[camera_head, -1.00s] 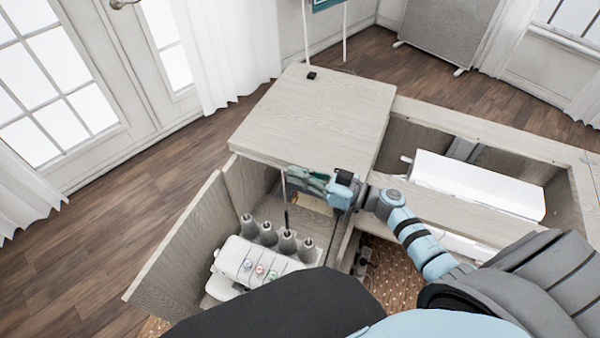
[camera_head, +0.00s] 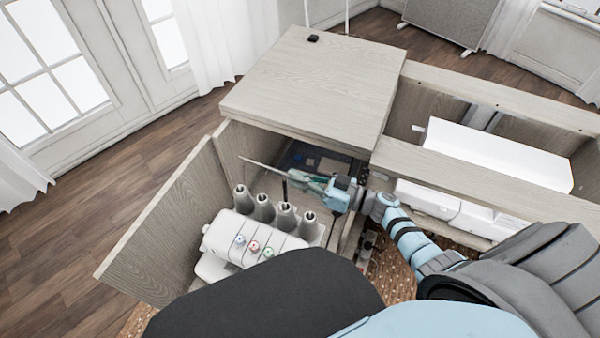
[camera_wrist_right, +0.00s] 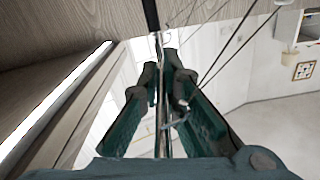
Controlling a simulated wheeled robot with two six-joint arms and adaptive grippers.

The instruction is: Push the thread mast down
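The thread mast (camera_head: 285,190) is a thin dark upright rod behind the grey spool cones of the white serger (camera_head: 250,240). A thin pale bar (camera_head: 258,163) runs at its top, toward my right gripper. My right gripper (camera_head: 308,181) is at the mast's top, its green fingers pointing left along the bar. In the wrist view its two fingers (camera_wrist_right: 164,80) stand on either side of thin rods, with a narrow gap. I cannot tell whether they press on them. My left gripper is not in view.
The serger stands in an open compartment below the cabinet top (camera_head: 315,80), with an open door (camera_head: 165,235) on the left. A white machine (camera_head: 500,155) sits in the well on the right. My right forearm passes close to the cabinet's edge.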

